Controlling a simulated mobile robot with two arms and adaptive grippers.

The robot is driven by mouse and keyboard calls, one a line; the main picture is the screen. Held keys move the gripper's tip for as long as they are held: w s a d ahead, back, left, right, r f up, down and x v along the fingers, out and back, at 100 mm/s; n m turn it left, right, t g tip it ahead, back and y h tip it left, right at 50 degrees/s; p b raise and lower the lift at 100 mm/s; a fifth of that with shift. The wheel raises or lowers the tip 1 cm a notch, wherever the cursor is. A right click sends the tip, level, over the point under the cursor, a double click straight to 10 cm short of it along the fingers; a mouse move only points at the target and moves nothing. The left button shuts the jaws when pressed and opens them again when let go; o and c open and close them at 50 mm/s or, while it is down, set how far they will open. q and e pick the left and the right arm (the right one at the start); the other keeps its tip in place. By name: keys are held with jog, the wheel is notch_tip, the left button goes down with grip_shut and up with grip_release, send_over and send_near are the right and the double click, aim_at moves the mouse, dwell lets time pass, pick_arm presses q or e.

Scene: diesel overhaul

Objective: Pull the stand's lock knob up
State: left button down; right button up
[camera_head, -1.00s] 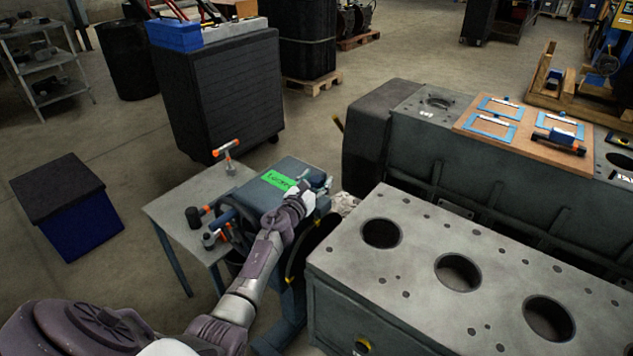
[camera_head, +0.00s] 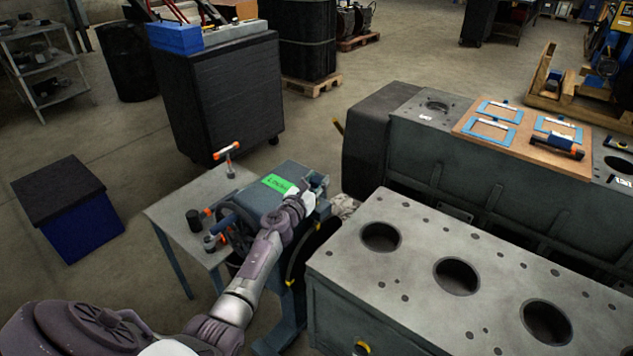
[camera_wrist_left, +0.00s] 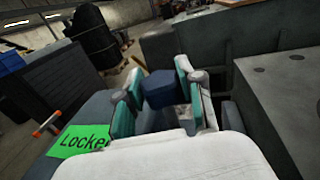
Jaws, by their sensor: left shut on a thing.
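The stand (camera_head: 262,203) is a blue-grey unit with a green label (camera_head: 277,183) on top. In the left wrist view the label (camera_wrist_left: 80,139) reads "Locke…", its end cut off by my gripper. The lock knob (camera_wrist_left: 160,88) is a dark blue block in the left wrist view. My left gripper (camera_wrist_left: 160,92) has its teal-padded fingers on both sides of the knob and is shut on it. In the head view my left gripper (camera_head: 316,186) is at the stand's right end, right of the label, and largely hides the knob. My right gripper is not in view.
The grey engine block (camera_head: 415,265) with large round holes stands close on the right. A small table (camera_head: 175,213) with an orange-handled tool (camera_head: 228,153) adjoins the stand on the left. A dark cabinet (camera_head: 220,100) stands behind.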

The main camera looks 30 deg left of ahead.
pick_arm(q)
notch_tip(320, 180, up, 3)
jog(key=shift+f+p, duration=0.1)
jog(key=shift+p, duration=0.5)
jog(key=shift+w+f, duration=0.1)
jog(key=c, duration=0.7)
grip_release()
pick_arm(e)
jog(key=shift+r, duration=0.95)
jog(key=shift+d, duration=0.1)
pick_arm(q)
jog(key=shift+s, duration=0.5)
jog(key=s+d, duration=0.1)
jog(key=s, duration=1)
jog(key=shift+d, duration=0.2)
